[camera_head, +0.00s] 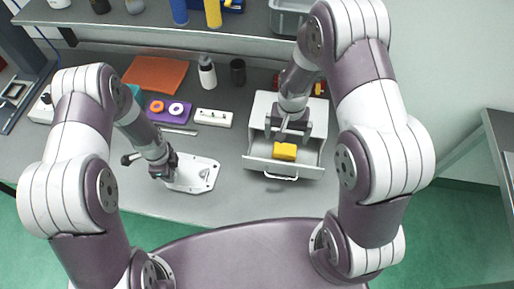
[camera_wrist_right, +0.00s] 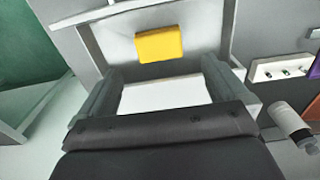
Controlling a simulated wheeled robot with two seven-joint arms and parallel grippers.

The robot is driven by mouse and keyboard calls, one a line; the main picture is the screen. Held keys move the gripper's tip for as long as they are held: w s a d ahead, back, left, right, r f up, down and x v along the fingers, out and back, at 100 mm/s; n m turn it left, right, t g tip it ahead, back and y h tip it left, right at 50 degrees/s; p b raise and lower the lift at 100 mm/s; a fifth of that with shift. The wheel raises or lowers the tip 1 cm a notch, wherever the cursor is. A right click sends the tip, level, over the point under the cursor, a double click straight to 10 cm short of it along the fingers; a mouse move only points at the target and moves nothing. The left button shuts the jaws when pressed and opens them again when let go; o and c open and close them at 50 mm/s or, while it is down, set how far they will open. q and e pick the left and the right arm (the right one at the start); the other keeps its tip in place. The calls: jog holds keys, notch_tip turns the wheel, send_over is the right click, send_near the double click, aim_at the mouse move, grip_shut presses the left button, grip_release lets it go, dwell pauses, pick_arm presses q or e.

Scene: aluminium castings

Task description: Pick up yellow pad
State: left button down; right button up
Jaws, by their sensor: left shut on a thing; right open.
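The yellow pad (camera_head: 284,152) lies inside an open drawer (camera_head: 310,165) of a white cabinet. It also shows in the right wrist view (camera_wrist_right: 160,45), near the top middle, beyond the fingertips. My right gripper (camera_head: 288,135) is open and empty, above the drawer, just behind the pad in the head view. Its spread fingers frame the lower middle of the right wrist view (camera_wrist_right: 160,82). My left gripper (camera_head: 167,172) is shut on the edge of the light metal casting (camera_head: 203,173), at the front of the bench. The gripped edge is partly hidden.
A shelf (camera_head: 150,25) runs along the back.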

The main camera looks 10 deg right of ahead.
aim_at(285, 149)
notch_tip(285, 149, down, 8)
jog(key=shift+f, duration=0.25)
jog(key=c, duration=0.9)
